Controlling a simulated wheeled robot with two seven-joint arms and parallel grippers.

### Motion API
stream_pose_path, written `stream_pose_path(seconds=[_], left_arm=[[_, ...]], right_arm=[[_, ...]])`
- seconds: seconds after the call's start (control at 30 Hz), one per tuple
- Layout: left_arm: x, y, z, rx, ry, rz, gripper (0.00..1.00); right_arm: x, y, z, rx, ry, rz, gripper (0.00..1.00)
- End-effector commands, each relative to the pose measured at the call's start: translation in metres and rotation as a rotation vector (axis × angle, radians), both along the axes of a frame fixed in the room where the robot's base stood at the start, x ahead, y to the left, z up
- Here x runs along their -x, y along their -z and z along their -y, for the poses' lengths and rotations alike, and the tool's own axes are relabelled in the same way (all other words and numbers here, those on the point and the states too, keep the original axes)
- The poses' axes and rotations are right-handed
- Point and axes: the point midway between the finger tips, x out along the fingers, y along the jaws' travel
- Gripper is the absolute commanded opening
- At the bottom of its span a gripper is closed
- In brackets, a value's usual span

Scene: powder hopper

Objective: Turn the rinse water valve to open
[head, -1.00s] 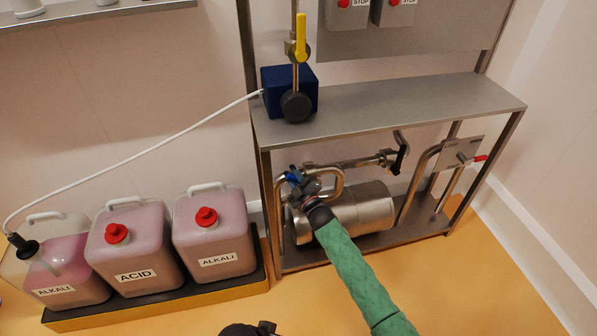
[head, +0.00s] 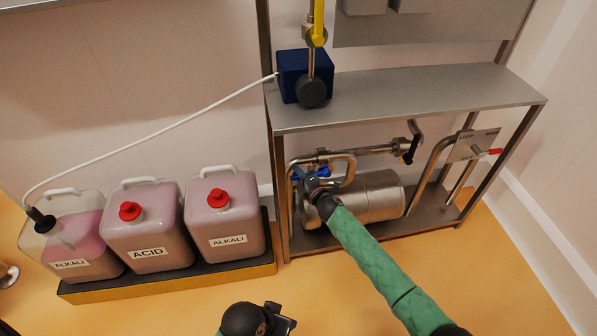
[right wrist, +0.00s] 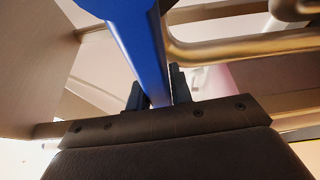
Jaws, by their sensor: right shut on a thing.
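The blue valve handle (head: 323,171) is on the steel pipework under the shelf, at the left end of the frame. My right gripper (head: 308,178) reaches in from the lower right and is shut on it. In the right wrist view, the blue handle (right wrist: 138,45) runs down between the two black fingers (right wrist: 157,92), which close on both its sides. In the head view the gripper hides part of the handle and the valve body. My left gripper (head: 284,322) is low at the bottom edge, away from the pipes; its fingers are not clear.
A steel cylinder (head: 375,198) lies behind my right gripper. A black-handled valve (head: 409,152) and a red-handled lever (head: 490,152) are to the right. A yellow-handled valve (head: 319,22) and blue box (head: 292,70) are above. Labelled canisters (head: 222,212) stand left.

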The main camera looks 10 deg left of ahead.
Motion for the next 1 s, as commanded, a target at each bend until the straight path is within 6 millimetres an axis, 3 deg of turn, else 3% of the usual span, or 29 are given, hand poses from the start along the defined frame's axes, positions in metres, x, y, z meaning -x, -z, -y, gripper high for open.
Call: stream_pose_path(seconds=[0.03, 0.2, 0.7, 0.73, 0.8, 1.0], left_arm=[[0.0, 0.0, -0.001, -0.001, -0.001, -0.001, 0.41], [0.0, 0.0, -0.002, -0.004, -0.003, -0.002, 0.41], [0.0, 0.001, -0.001, -0.001, -0.002, -0.001, 0.41], [0.0, 0.001, 0.0, -0.001, -0.002, -0.001, 0.41], [0.001, 0.001, 0.0, 0.0, -0.001, -0.002, 0.41], [0.0, 0.0, 0.0, 0.0, -0.001, -0.001, 0.41]], right_arm=[[0.002, 0.008, 0.001, 0.02, 0.001, -0.002, 0.0], [0.003, 0.015, 0.001, 0.05, 0.001, 0.005, 0.0], [0.006, 0.022, 0.001, 0.061, 0.001, -0.001, 0.0], [0.006, 0.022, 0.001, 0.061, 0.001, -0.001, 0.27], [0.006, 0.022, 0.001, 0.06, 0.0, 0.0, 0.4], [0.005, 0.019, 0.001, 0.058, -0.001, 0.003, 0.42]])
